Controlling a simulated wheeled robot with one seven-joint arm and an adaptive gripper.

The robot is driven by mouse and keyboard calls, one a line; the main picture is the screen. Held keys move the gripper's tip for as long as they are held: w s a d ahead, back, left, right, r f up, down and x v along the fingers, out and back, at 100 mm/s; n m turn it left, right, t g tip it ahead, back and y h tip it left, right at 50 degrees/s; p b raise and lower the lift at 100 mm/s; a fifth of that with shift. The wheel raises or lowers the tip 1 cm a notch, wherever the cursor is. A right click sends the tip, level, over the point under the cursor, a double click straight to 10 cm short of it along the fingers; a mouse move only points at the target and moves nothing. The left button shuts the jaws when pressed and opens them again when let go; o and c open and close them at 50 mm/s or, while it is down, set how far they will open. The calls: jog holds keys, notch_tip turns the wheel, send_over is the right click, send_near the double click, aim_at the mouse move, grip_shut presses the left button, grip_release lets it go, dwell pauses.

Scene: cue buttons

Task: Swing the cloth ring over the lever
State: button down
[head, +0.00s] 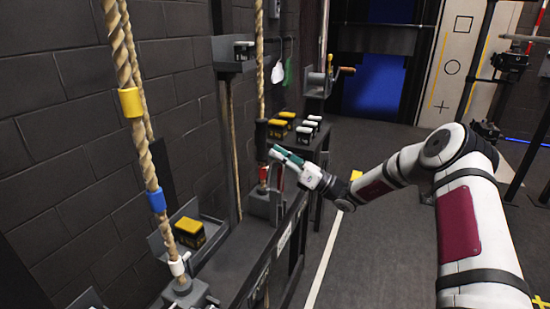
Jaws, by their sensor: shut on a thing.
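My gripper (284,157), with teal fingers, is at the rope lock (265,203) on the far rope, just above its red lever (278,178). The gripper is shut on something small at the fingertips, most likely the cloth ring. The ring itself is too small and too covered by the fingers to make out. I cannot tell whether it touches the lever. A dark sleeve is on the rope just left of the fingertips.
The nearer rope (145,165) carries yellow, blue and white bands and ends in another lock (184,293). Yellow-topped black boxes (189,232) sit on a ledge by the wall. More boxes (288,115) stand behind the gripper. Open floor (380,260) lies to the right.

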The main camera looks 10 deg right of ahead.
jog(key=shift+w+d+f+m+t+h, duration=0.2)
jog(key=shift+w+d+f+m+t, duration=0.15)
jog(key=shift+m, duration=0.45)
jog(key=shift+w+d+f+m+t+h, duration=0.25)
jog(key=shift+w+m, duration=0.1)
jog(key=shift+m, duration=0.45)
jog(key=c, duration=1.7)
grip_release()
jog(key=shift+r, duration=0.1)
jog(key=v, duration=1.2)
jog(key=shift+a, duration=0.1)
